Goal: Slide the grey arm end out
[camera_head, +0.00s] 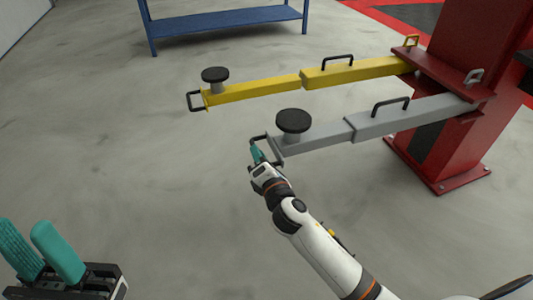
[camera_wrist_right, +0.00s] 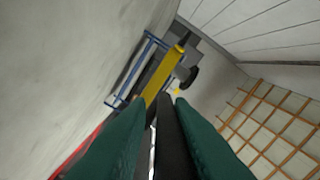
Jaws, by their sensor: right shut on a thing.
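The grey arm has a thinner end section (camera_head: 318,137) that comes out of a thicker outer section (camera_head: 420,115). A round black pad (camera_head: 292,121) sits on the end section, and a dark handle (camera_head: 259,138) is at its tip. My right gripper (camera_head: 257,153) is at this handle, with its teal fingers shut on it. In the right wrist view the dark handle bar (camera_wrist_right: 170,125) runs between the two fingers, which partly hide it. My left gripper (camera_head: 40,252) is at the lower left, open and empty, away from the arm.
A yellow arm (camera_head: 255,87) with its own pad (camera_head: 215,74) and handle lies behind the grey one. Both join a red post (camera_head: 465,100) at the right. A blue bench (camera_head: 225,20) stands at the back. The floor to the left is clear.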

